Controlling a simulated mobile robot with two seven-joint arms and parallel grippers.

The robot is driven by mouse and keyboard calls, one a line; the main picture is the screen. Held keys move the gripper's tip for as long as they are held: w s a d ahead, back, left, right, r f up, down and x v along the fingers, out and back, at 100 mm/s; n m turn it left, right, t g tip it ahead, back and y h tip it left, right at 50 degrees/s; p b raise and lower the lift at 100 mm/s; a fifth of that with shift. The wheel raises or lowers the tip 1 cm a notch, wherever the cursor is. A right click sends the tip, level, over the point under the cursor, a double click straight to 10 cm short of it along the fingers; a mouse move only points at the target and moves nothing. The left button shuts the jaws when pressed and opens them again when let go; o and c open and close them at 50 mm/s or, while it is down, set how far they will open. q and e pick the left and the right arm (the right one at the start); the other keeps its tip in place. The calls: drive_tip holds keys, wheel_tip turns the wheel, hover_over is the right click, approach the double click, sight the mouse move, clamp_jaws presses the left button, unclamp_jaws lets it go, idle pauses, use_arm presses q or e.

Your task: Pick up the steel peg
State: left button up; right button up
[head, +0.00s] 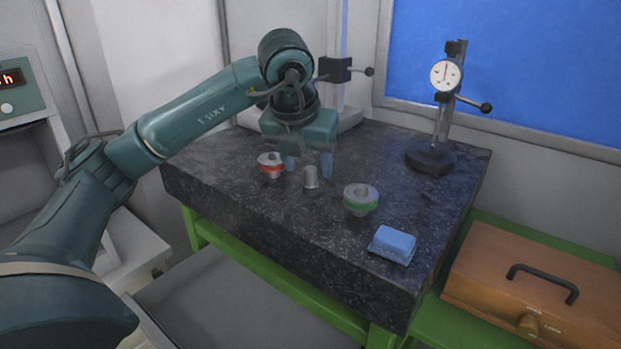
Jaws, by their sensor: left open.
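The steel peg (311,177) is a short grey cylinder standing upright on the dark granite surface plate (240,205). It is between a red-banded round gauge (270,165) on its left and a green-banded one (360,199) on its right. No contact shows. My right gripper is not in the head view.
A blue folded cloth (392,244) lies near the plate's front right. A dial indicator on a stand (432,158) stands at the back right. Another stand (335,70) rises behind my gripper. A brown case (530,285) sits to the right, lower than the plate.

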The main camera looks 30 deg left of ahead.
sight(310, 169)
use_arm(q)
drive_tip(key=x, duration=0.3)
drive_tip(key=shift+w+f, duration=0.15)
drive_tip(key=shift+d, duration=0.1)
clamp_jaws()
idle(0.3)
